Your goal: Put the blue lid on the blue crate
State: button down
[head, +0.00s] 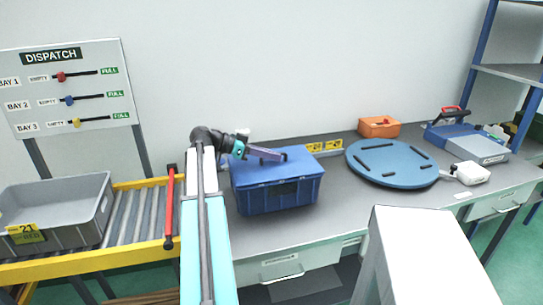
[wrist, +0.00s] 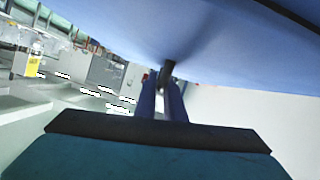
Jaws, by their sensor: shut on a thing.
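The blue crate (head: 282,195) stands on the grey bench, left of its middle. The blue lid (head: 295,167) is over the crate's top and looks roughly lined up with it; I cannot tell if it is fully seated. My gripper (head: 284,157) reaches in from the left above the lid and is shut on it. In the wrist view the lid's blue surface (wrist: 200,40) fills the top, and a dark grip piece (wrist: 167,72) on it is at the tips of my fingers. The crate's inside is hidden.
A round blue slotted disc (head: 391,163) lies right of the crate, with an orange bin (head: 379,127) behind it. A white object (head: 470,173) and a blue-grey case (head: 478,148) are further right. A grey tote (head: 55,212) sits on the roller conveyor (head: 147,210) at left.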

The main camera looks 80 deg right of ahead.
jog(key=shift+f, duration=0.3)
jog(key=c, duration=1.8)
grip_release()
jog(key=shift+o, duration=0.2)
jog(key=shift+w, duration=0.1)
notch_tip(320, 180, up, 5)
jog(key=b, duration=0.3)
send_over(235, 167)
jog(key=shift+r, duration=0.1)
